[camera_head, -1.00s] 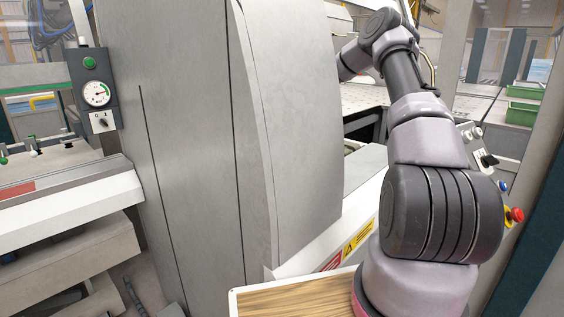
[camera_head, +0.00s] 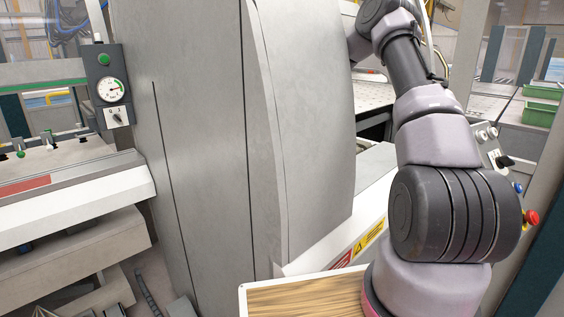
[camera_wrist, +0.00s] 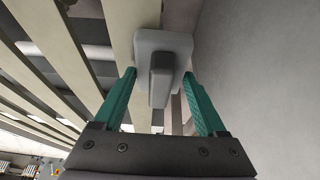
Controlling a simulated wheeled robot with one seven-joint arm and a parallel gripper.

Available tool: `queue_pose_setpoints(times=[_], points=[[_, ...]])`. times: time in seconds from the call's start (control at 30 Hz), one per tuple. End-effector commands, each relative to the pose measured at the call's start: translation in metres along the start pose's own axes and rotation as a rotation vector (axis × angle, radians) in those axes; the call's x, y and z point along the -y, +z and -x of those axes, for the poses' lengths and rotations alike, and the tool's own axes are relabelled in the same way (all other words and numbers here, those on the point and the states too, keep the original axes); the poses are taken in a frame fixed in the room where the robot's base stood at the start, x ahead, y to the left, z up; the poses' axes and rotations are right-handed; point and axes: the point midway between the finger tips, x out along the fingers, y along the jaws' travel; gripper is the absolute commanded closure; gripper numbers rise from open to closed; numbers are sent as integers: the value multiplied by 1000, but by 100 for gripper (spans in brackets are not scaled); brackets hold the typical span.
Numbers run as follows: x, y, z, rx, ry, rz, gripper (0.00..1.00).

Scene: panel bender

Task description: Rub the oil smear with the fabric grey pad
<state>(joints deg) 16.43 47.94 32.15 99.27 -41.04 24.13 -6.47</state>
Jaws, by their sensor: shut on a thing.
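In the wrist view my gripper (camera_wrist: 158,74) has two teal fingers, one on each side of the grey pad (camera_wrist: 172,42). It is shut on the pad, whose darker raised grip lies between the fingers. The pad's broad plate lies beyond the fingertips, in front of pale slats. I cannot tell whether it touches them. In the head view my gripper and the pad are hidden, as my arm reaches behind the tall grey panel. I cannot make out the oil smear in either view.
The tall grey machine panel (camera_head: 205,140) fills the middle of the head view. A gauge box (camera_head: 107,88) is at left. A red button (camera_head: 532,217) sits right of my arm. In the wrist view, pale slats (camera_wrist: 60,50) run at left and a grey wall (camera_wrist: 265,70) stands close at right.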

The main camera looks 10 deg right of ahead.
Motion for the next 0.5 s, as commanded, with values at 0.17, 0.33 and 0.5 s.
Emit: queue_pose_setpoints(times=[0.17,0.33,0.5], points=[[0,-8,-4,-2,0,0,70],[-1,-20,-10,-2,1,0,70],[-3,-24,-13,-1,1,0,70]])
